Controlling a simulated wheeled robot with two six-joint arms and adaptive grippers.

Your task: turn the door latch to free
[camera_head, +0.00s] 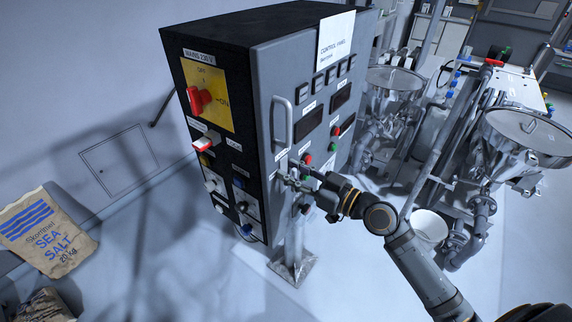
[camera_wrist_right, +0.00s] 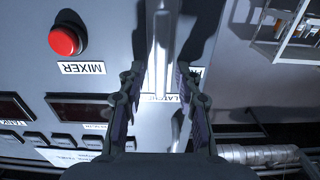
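The door latch (camera_wrist_right: 162,45) is a pale metal lever in the right wrist view, beside a partly covered label. That view is upside down. My right gripper (camera_wrist_right: 157,78) is open, with one finger on each side of the lever; I cannot tell whether either finger touches it. In the head view my right gripper (camera_head: 289,178) is at the grey cabinet door (camera_head: 318,105), just below the vertical door handle (camera_head: 282,122), and covers most of the latch. The door looks closed. My left gripper is not in view.
A red MIXER button (camera_wrist_right: 65,40) and dark displays (camera_wrist_right: 85,108) are near the gripper on the door. A red rotary switch (camera_head: 199,99) is on the cabinet's side. Steel hoppers (camera_head: 520,135) and pipes stand at right. A salt sack (camera_head: 47,232) lies at left.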

